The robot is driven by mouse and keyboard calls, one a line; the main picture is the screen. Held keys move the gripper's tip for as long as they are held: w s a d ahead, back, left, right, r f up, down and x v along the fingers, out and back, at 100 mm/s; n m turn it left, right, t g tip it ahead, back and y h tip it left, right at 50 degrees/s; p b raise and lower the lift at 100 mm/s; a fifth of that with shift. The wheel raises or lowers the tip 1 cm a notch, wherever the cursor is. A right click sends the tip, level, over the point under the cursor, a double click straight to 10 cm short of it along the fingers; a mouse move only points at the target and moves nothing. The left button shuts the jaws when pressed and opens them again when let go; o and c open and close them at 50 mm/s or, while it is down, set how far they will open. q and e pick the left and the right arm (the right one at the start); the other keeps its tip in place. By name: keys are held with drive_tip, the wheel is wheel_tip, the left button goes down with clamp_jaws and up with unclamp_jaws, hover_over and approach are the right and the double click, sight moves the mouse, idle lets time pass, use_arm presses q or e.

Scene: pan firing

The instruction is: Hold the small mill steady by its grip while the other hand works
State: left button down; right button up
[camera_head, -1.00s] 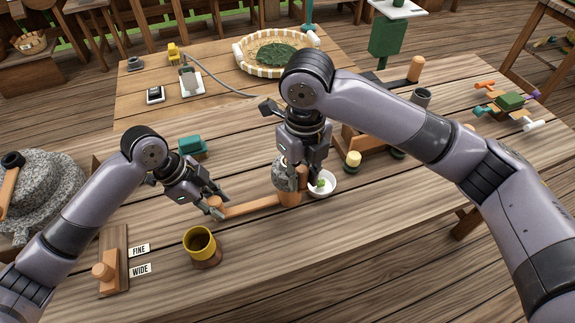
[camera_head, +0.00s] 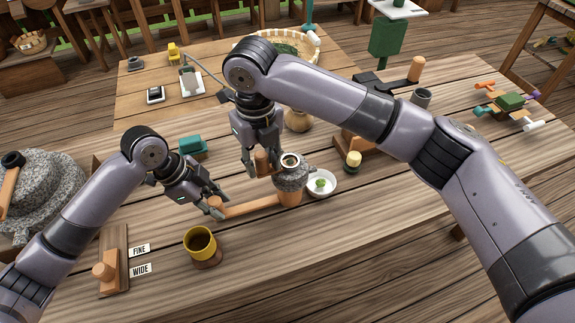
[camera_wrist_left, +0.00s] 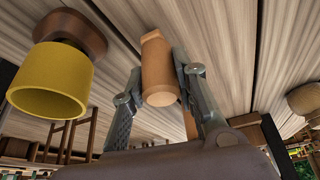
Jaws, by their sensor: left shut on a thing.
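The small mill (camera_head: 290,181) stands on the table, with a grey stone top, an open round hole above and a wooden lower part. Its wooden grip (camera_head: 248,208) reaches out to the left. My left gripper (camera_head: 214,205) is shut on the grip's end; the left wrist view shows the grip (camera_wrist_left: 157,68) between the fingers. My right gripper (camera_head: 262,171) points down just left of the stone top, its fingers either side of an upright wooden knob (camera_head: 262,160). I cannot tell how tightly they close on it.
A white bowl (camera_head: 321,184) with something green stands right beside the mill. A yellow cup (camera_head: 200,242) stands in front of my left gripper. A wooden block with a knob (camera_head: 112,265) and FINE and WIDE labels (camera_head: 140,260) lie front left. A large stone mill (camera_head: 40,195) stands left.

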drive_tip(key=shift+o, duration=1.1)
wheel_tip(320, 180, up, 23)
idle(0.4)
wheel_tip(320, 180, down, 23)
drive_tip(key=shift+f, duration=0.1)
drive_tip(key=shift+c, duration=0.4)
idle(0.3)
clamp_jaws()
idle(0.5)
